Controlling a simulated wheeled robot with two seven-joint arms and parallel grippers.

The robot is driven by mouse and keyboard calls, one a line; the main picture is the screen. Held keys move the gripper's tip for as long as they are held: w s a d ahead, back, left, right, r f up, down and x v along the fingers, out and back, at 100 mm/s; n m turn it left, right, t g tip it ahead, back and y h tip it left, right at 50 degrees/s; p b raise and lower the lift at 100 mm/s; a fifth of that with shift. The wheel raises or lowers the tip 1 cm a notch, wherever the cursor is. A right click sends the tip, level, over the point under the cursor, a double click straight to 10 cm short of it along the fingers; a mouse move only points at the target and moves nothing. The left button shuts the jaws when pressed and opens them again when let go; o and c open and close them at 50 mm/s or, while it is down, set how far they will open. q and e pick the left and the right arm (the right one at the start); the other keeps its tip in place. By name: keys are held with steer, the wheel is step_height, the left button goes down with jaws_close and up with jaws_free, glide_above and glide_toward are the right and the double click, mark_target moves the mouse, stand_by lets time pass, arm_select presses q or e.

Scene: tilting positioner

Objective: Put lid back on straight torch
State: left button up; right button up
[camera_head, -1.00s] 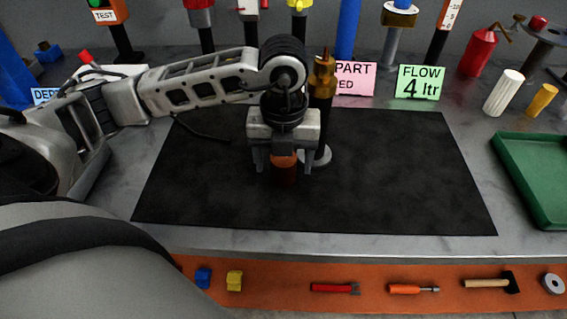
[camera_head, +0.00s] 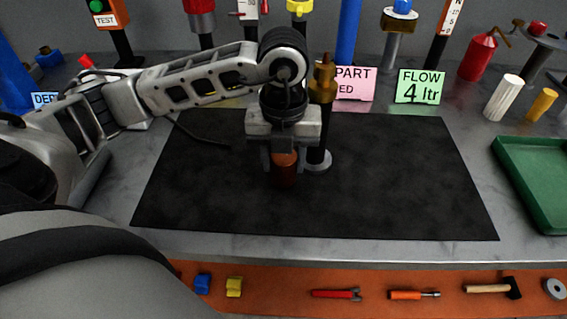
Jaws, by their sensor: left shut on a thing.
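My left gripper (camera_head: 284,160) points down over the black mat, left of centre. It is shut on a small reddish-brown cylinder (camera_head: 286,177) with a lighter orange upper part; it looks like the lid, though I cannot be sure. Right behind it to the right stands an upright dark post with a brass top (camera_head: 323,80) and a round grey foot (camera_head: 318,161); it may be the torch. The gripper partly covers the post, and I cannot tell whether the two touch. My right gripper is not in view.
The black mat (camera_head: 400,180) is clear to the right. A green tray (camera_head: 535,175) is at the right edge. Pink (camera_head: 355,83) and green (camera_head: 420,87) signs and several fixtures line the back. Several tools, including a hammer (camera_head: 495,288), lie on the orange front strip.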

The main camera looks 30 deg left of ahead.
arm_select(q)
steer(key=s+d+r, duration=0.8)
steer(key=s+r, duration=0.3)
steer(key=shift+d+r+p, duration=0.2)
steer(key=shift+r+p, duration=0.05)
steer(key=shift+p, duration=0.2)
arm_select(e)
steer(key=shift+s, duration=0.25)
arm_select(q)
steer(key=shift+s, duration=0.1)
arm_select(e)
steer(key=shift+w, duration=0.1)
